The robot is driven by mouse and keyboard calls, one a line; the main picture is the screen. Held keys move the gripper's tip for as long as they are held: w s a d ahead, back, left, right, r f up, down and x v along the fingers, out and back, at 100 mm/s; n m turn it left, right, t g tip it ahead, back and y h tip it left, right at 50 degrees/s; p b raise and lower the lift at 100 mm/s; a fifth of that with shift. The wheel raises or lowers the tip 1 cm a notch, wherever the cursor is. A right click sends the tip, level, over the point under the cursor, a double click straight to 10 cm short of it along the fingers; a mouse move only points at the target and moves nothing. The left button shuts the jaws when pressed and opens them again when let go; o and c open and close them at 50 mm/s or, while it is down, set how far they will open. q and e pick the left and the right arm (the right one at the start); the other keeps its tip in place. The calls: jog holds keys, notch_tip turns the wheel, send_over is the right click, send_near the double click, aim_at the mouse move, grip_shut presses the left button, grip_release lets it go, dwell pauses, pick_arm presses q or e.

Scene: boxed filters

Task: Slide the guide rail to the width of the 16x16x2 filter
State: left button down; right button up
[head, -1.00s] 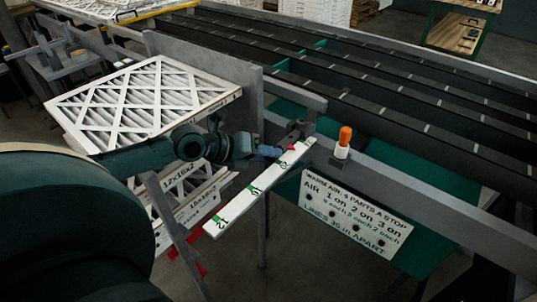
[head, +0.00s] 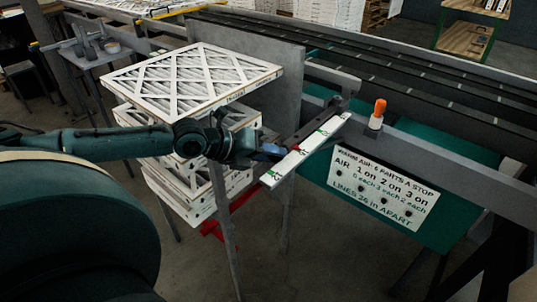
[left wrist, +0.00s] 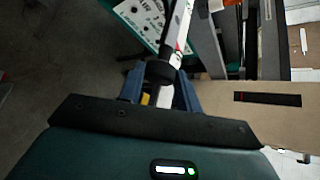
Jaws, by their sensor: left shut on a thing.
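My left gripper (head: 268,152) is shut on the dark knob at the near end of the guide rail's rod (head: 315,122). In the left wrist view the round black knob (left wrist: 160,73) sits between my blue fingers. The rod runs beside a white scale strip (head: 318,143) with green marks and numbers. A small red pointer (head: 294,149) lies at the strip's middle mark, which seems to be the 16; I cannot tell whether it lines up exactly. A white pleated filter (head: 190,82) lies on top of a stack on the left. My right gripper is out of view.
A grey upright plate (head: 262,65) stands behind the filters. An orange-topped lamp (head: 377,115) stands on the conveyor frame beside the strip. A white sign (head: 383,192) hangs below it. Dark conveyor lanes (head: 430,95) extend behind. The floor in front is clear.

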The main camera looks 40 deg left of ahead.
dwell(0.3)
pick_arm(q)
jog(key=c, duration=1)
grip_release()
notch_tip(320, 180, up, 10)
jog(key=p, duration=0.1)
